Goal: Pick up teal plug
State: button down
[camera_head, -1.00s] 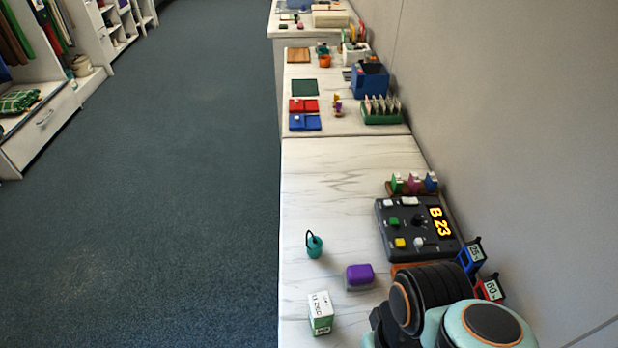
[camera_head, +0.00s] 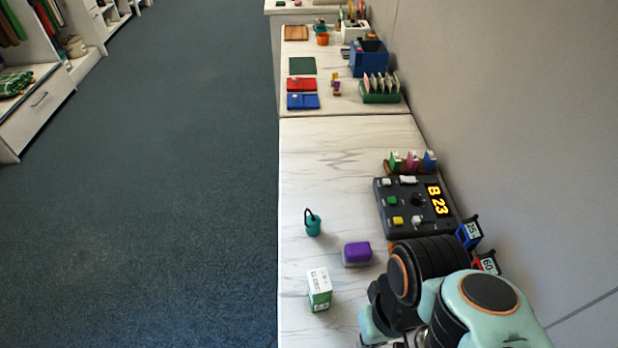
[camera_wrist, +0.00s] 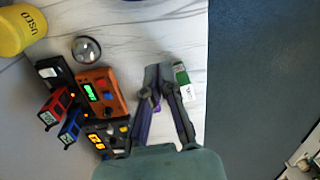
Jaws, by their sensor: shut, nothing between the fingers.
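The teal plug (camera_head: 312,224), a small teal cylinder with a thin black loop on top, stands on the white marbled counter near its left edge in the head view. I cannot make it out in the wrist view, where my gripper's body covers part of the counter. My gripper (camera_wrist: 158,74) shows in the wrist view with its fingers converged at the tips, shut and empty above the counter. In the head view my arm is at the lower right, apart from the teal plug.
A purple block (camera_head: 357,252) and a green-white box (camera_head: 319,289) stand near the plug. A dark control panel (camera_head: 414,208) lies along the wall side. The wrist view also shows an orange device (camera_wrist: 101,92), a silver dome (camera_wrist: 87,50) and a yellow container (camera_wrist: 20,31).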

jog(key=c, duration=0.5)
grip_release()
jog(key=shift+w, duration=0.1)
